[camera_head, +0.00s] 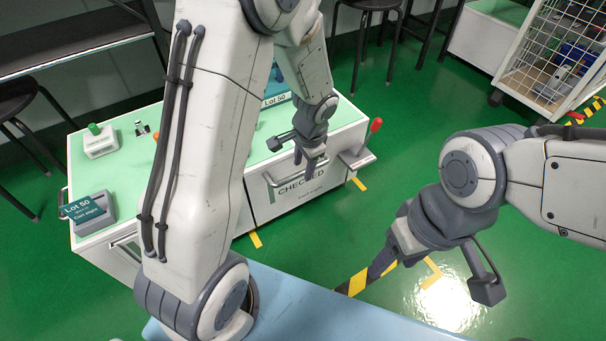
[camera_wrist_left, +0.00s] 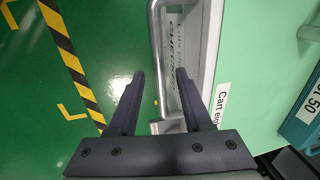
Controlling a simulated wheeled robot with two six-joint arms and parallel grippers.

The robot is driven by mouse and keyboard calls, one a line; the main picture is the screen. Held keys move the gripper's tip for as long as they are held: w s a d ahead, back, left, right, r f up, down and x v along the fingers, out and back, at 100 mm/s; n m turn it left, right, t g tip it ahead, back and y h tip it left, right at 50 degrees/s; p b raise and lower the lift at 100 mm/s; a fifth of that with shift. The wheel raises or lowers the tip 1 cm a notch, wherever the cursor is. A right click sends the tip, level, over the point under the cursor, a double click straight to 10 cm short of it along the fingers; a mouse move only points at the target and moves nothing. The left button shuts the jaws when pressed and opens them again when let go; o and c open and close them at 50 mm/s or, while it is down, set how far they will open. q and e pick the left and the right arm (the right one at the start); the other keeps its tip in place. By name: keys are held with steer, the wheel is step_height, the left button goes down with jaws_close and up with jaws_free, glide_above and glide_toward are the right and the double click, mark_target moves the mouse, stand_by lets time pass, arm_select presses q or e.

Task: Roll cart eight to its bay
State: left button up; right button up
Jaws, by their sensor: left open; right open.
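A white cart with a green top (camera_head: 345,115) stands left of centre in the head view. Its front reads "CHECKED" with small text below, and carries a grey bar handle (camera_head: 268,180). In the left wrist view a partly cut-off label reads "Cart eig" (camera_wrist_left: 222,103). My left gripper (camera_head: 311,166) is open at the cart's front. In its wrist view the handle (camera_wrist_left: 155,40) runs between the two spread fingers; I cannot tell whether they touch it. My right gripper (camera_head: 381,262) is open and empty above the floor, apart from the cart.
A red-knobbed lever (camera_head: 375,126) sticks out at the cart's right. Yellow corner marks (camera_head: 255,239) and a black-yellow stripe (camera_wrist_left: 70,55) lie on the green floor. Stools (camera_head: 370,8) stand behind; a wire cage trolley (camera_head: 555,50) is at upper right. Floor in front is open.

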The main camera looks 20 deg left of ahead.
arm_select(q)
steer(key=shift+a+f, duration=0.1)
steer(key=shift+f, duration=0.4)
jaws_close()
steer(key=shift+w, duration=0.1)
stand_by(1.1)
